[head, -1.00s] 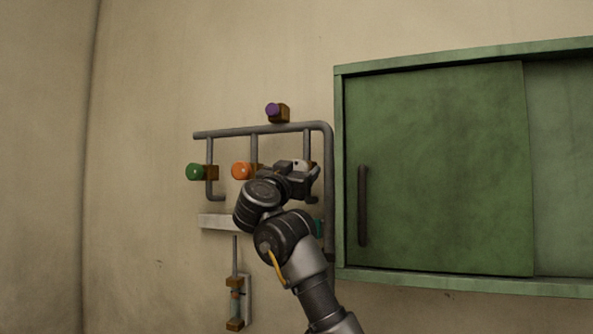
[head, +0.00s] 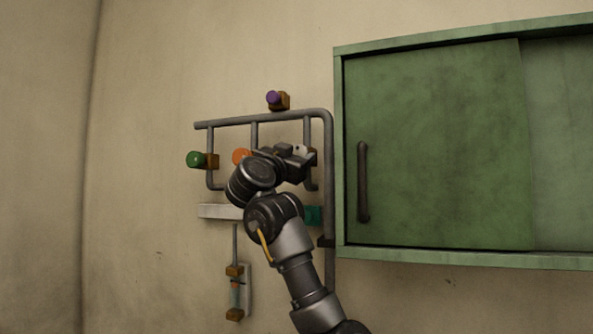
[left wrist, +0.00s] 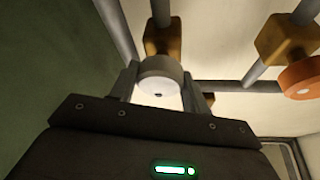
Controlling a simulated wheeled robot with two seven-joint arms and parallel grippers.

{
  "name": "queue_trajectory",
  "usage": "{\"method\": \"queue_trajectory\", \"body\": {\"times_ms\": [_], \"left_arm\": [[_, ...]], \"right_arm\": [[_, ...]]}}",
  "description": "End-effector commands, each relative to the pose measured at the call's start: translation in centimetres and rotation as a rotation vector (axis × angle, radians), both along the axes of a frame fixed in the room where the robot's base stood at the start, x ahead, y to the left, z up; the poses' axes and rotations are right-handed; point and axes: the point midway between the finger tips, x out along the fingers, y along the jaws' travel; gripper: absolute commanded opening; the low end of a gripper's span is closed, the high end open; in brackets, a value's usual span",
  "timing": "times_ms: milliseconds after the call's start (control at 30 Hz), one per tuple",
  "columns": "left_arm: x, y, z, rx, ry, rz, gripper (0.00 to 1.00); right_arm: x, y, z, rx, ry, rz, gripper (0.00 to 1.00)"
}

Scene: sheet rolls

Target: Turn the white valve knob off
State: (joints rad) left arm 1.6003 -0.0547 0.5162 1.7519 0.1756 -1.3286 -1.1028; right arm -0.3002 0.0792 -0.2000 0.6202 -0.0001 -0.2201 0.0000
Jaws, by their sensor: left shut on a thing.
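The white valve knob (left wrist: 158,80) is a round cap on a brass-brown valve body (left wrist: 163,36) in the left wrist view. The two fingers of my left gripper (head: 302,157) are on either side of it, shut on it. In the head view only a small pale part of the white knob (head: 300,149) shows past the gripper. The knob is still on its valve. My right gripper is not in view.
An orange knob (head: 240,156) sits just left of my left gripper, partly covered by it. A green knob (head: 194,159) is further left and a purple knob (head: 273,97) above. Grey pipes (head: 280,115) frame them. A green cabinet (head: 435,150) stands close on the right.

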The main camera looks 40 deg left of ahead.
Motion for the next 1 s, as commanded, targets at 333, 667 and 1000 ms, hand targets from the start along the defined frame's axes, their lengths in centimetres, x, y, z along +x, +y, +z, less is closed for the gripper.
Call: {"method": "queue_trajectory", "body": {"times_ms": [333,667,1000], "left_arm": [[-0.2,0.2,-0.7,0.301,0.103,0.001,0.24],[-0.1,0.2,-0.3,0.597,0.209,-0.001,0.24],[-0.1,0.2,0.0,0.903,0.316,-0.001,0.24]], "right_arm": [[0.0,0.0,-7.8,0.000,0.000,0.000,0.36],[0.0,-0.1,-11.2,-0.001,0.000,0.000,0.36],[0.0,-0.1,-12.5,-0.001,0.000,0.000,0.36]]}}
